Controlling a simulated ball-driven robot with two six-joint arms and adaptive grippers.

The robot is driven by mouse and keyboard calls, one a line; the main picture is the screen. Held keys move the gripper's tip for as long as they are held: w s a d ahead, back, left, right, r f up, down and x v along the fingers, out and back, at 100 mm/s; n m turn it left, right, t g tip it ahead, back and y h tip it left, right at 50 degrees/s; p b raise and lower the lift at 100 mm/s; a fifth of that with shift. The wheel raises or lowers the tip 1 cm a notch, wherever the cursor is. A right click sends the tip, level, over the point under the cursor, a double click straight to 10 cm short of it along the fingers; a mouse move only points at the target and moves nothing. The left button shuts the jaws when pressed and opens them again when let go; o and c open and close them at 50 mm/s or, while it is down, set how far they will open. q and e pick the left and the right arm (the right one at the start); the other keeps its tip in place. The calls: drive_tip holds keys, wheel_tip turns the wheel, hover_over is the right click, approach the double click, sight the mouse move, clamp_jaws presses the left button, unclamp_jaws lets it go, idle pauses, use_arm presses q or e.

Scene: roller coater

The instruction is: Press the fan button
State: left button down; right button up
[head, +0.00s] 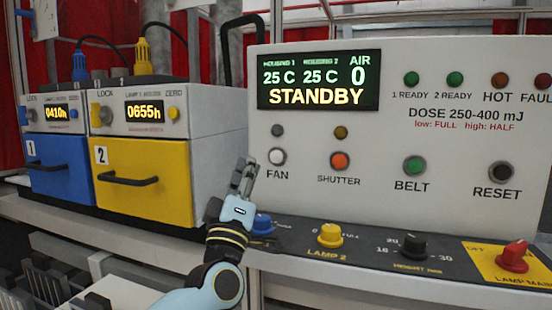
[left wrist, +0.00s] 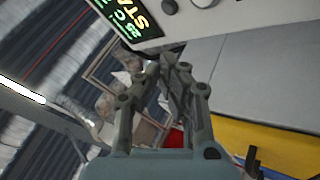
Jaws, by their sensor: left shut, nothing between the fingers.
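The fan button (head: 277,156) is a white round button above the label FAN on the left part of the white control panel (head: 450,215). A small dark lamp (head: 277,131) sits above it. My left gripper (head: 243,172) is shut and empty, left of the fan button and a little lower, in front of the panel's left edge. A gap shows between the fingers and the button in the head view. In the left wrist view the closed fingers (left wrist: 168,62) point towards the panel's display (left wrist: 132,18). My right gripper is not in view.
The display (head: 318,80) reads STANDBY. Shutter (head: 340,160), belt (head: 414,166) and reset (head: 501,171) buttons are to the right. Below are a blue knob (head: 262,224), yellow knob (head: 330,235), black knob (head: 412,245) and red knob (head: 513,257). Blue (head: 60,168) and yellow (head: 142,180) housings stand left.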

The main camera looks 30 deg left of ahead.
sight(277, 157)
use_arm(q)
drive_tip(key=shift+w, duration=0.1)
drive_tip(key=shift+w+a+b, duration=0.35)
drive_tip(key=shift+w+b, duration=0.3)
drive_tip(key=shift+w, duration=0.75)
drive_tip(key=shift+w+a+b, duration=0.35)
drive_tip(key=shift+w+b, duration=0.3)
drive_tip(key=shift+w, duration=0.8)
drive_tip(key=shift+w+a+b, duration=0.35)
drive_tip(key=shift+w+b, duration=0.3)
drive_tip(key=shift+w, duration=0.75)
drive_tip(key=shift+w, duration=0.4)
drive_tip(key=shift+w+a+b, duration=0.2)
drive_tip(key=shift+w+b, duration=0.15)
drive_tip(key=shift+b, duration=0.05)
drive_tip(key=shift+s+d+p, duration=0.2)
drive_tip(key=shift+s+p, duration=0.35)
drive_tip(key=shift+s, duration=0.25)
